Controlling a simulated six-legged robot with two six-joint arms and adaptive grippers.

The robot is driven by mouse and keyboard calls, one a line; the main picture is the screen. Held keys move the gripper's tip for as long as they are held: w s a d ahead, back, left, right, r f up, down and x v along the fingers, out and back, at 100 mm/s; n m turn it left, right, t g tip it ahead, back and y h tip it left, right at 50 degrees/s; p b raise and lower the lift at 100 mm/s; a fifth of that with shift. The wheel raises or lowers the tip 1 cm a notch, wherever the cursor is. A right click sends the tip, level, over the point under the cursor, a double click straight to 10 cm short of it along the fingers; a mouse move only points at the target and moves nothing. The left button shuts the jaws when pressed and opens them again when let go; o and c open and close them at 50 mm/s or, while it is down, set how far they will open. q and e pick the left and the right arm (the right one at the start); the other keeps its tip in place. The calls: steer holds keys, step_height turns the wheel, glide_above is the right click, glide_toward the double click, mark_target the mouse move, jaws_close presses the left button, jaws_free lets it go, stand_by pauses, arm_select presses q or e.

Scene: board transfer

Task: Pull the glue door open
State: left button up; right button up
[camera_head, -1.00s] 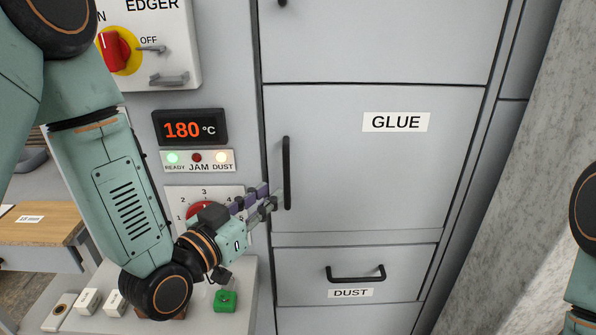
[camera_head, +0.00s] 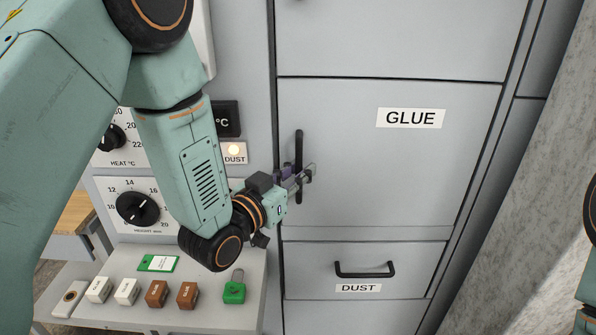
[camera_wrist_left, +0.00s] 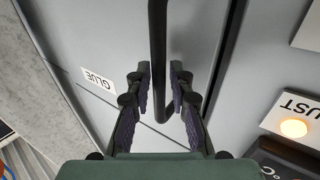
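The grey glue door (camera_head: 390,180), labelled GLUE, is closed and flush with the cabinet front. Its black vertical bar handle (camera_head: 298,150) is on the door's left side. My left gripper (camera_head: 304,178) is at the lower part of this handle. In the left wrist view, the two dark, purple-padded fingers of my left gripper (camera_wrist_left: 160,85) stand apart on either side of the handle (camera_wrist_left: 158,40), with a visible gap to each finger. The GLUE label (camera_wrist_left: 98,79) is at the left there. My right gripper is not in view.
A dust drawer (camera_head: 363,288) with a black handle is below the glue door. A control panel with dials and a ledge (camera_head: 210,310) bearing several small blocks and a green padlock (camera_head: 234,291) is at left. A grey concrete pillar (camera_head: 535,230) stands at right.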

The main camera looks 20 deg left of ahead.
arm_select(q)
steer(key=shift+d, duration=0.1)
steer(key=shift+c, duration=0.3)
jaws_close()
steer(key=shift+w, duration=0.1)
